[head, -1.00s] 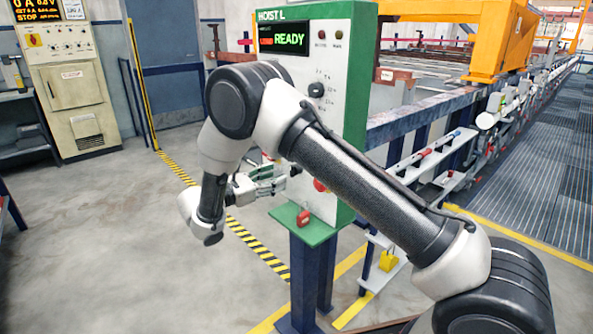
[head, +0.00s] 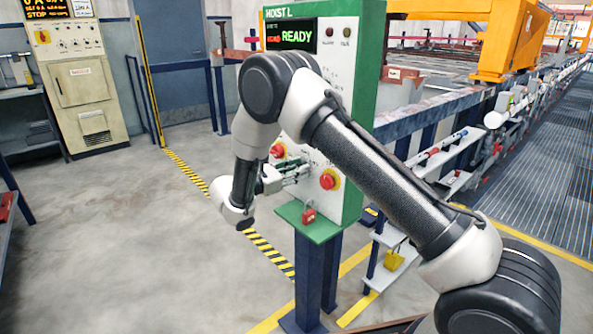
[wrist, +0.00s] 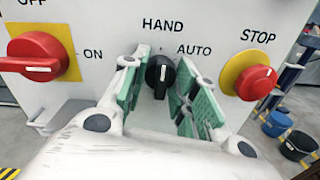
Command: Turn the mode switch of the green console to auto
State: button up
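The green console (head: 366,75) stands in the middle of the head view, with a white front panel and a lit READY display. Its mode switch (wrist: 160,76) is a black knob with a white mark, in the wrist view between the HAND label above and the AUTO label at upper right. The knob looks close to upright, toward HAND. My gripper (head: 300,172) is at the panel, left of a red button. In the wrist view my gripper (wrist: 158,88) has its green-padded fingers apart on either side of the knob. I cannot tell whether they touch it.
A red switch on yellow (wrist: 40,52) is left of the knob and a red STOP button (wrist: 254,82) is close on the right. A red padlock (head: 309,214) sits on the green ledge below. Open floor lies to the left.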

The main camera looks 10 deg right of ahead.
jog(key=shift+m, duration=0.3)
jog(key=shift+c, duration=0.2)
jog(key=m, duration=0.5)
jog(key=shift+m, duration=0.3)
jog(key=m, duration=0.5)
jog(key=shift+y, duration=0.4)
jog(key=shift+m, duration=0.3)
jog(key=o, duration=1)
jog(key=shift+o, duration=0.2)
jog(key=v, duration=1.2)
jog(key=shift+s+f, duration=0.1)
